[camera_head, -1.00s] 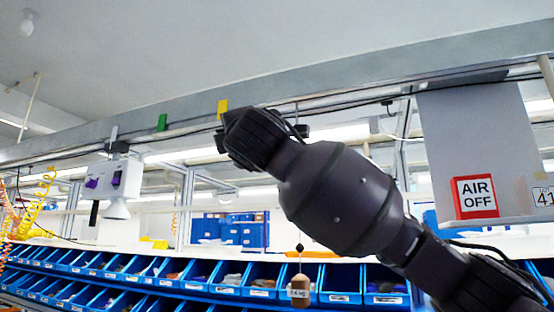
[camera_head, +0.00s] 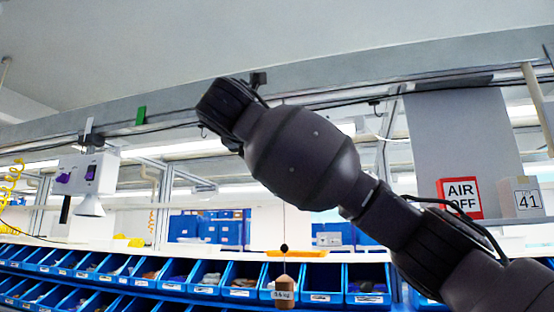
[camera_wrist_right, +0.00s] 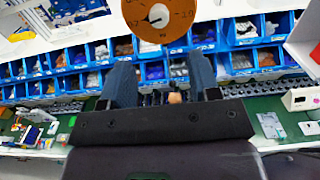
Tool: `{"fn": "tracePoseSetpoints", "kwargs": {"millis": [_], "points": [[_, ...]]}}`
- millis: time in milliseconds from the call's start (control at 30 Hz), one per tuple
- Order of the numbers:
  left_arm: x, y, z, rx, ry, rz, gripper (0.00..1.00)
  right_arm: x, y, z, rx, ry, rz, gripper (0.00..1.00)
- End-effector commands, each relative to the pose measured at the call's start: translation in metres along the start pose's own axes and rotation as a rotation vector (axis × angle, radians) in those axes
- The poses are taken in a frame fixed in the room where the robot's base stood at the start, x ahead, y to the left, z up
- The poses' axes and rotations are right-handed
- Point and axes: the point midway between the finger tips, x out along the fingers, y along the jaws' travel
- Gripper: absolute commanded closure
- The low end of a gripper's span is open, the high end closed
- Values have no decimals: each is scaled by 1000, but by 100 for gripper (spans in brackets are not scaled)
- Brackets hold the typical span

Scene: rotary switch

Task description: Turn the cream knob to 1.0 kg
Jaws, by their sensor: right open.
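The cream knob (camera_wrist_right: 158,14) is a small pale round piece at the centre of an orange-brown dial (camera_wrist_right: 146,28) with dark markings, cut by the top edge of the right wrist view. My right gripper (camera_wrist_right: 161,64) is open, its two blue-grey fingers apart and pointing up toward the dial, with a gap between fingertips and knob. The pointer setting is too small to read surely. In the head view the dial is not visible, and my right arm crosses the middle. A brown weight (camera_head: 285,290) with a small label hangs on a cord below the arm. My left gripper is not in view.
Rows of blue bins (camera_head: 240,282) run along the bottom. A white box with purple knobs (camera_head: 88,175) is at the left. An AIR OFF sign (camera_head: 460,198) and a 41 block (camera_head: 523,199) stand at the right by a grey panel (camera_head: 456,140).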

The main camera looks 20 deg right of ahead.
Motion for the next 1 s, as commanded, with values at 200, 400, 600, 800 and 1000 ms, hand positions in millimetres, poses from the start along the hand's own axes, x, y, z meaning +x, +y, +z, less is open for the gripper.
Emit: {"fn": "tracePoseSetpoints", "kwargs": {"millis": [200, 400, 600, 800, 1000], "points": [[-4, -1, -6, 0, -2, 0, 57, 28, 0, 1, 0, 3, -2, 44], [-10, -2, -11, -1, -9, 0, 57, 63, 0, 2, 2, 2, -1, 44], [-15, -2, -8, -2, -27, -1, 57, 90, 0, 2, 2, 1, -1, 44], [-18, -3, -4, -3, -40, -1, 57, 104, 0, 0, 2, 0, 0, 44], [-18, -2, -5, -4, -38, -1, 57, 105, 0, 0, 3, -1, 1, 44]]}}
